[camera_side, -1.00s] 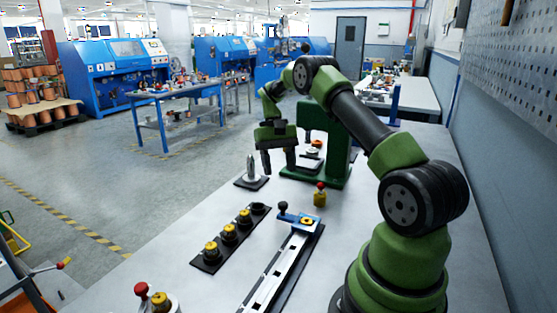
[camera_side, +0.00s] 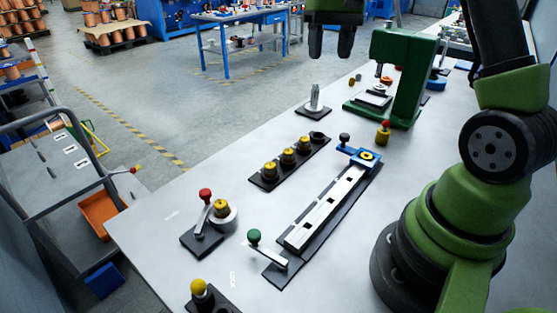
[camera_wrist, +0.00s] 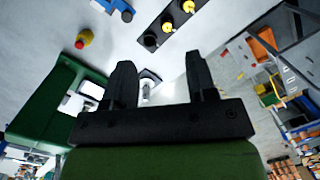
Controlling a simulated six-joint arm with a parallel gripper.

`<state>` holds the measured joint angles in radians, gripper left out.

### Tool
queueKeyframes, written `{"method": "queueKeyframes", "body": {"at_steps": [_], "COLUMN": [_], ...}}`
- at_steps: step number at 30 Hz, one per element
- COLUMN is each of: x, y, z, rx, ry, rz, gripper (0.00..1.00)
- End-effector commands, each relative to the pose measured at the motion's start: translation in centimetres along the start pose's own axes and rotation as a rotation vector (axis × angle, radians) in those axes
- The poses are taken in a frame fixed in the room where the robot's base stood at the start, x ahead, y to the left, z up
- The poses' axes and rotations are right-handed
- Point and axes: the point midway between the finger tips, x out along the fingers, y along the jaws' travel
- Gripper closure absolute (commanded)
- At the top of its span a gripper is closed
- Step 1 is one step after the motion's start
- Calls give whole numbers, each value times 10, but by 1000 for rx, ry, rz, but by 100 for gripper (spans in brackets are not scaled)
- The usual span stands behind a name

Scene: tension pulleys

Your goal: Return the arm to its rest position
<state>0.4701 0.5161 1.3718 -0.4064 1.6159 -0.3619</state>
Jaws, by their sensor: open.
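My gripper (camera_side: 330,50) hangs at the top edge of the side view, pointing down, with its two dark fingers apart and nothing between them. In the wrist view my gripper (camera_wrist: 160,72) is also open and empty. A grey upright post on a black base (camera_side: 314,100) stands on the bench below and in front of it; part of it shows between the fingers in the wrist view (camera_wrist: 148,82). The upper arm is cut off by the frame.
A green press (camera_side: 400,75) stands right of my gripper. A slotted rail (camera_side: 322,205) carries a blue block with a yellow pulley (camera_side: 367,156). A red-knobbed lever (camera_side: 205,196) sits beside another yellow pulley. A red-topped yellow button (camera_side: 383,133) stands near the press. Clear bench lies between fixtures.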

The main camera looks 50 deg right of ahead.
Motion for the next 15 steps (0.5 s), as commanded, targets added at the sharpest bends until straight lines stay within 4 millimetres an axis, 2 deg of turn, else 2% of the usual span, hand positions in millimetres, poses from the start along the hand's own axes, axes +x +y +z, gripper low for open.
{"method": "queueKeyframes", "body": {"at_steps": [1, 6, 11, 15], "x": [-15, -43, -53, -48], "y": [-13, -41, -54, -56], "z": [18, 76, 135, 181], "rx": [-35, -122, -191, -240], "ry": [52, 207, 344, 450], "rz": [-12, -71, -154, -242], "gripper": [48, 48, 48, 48]}}
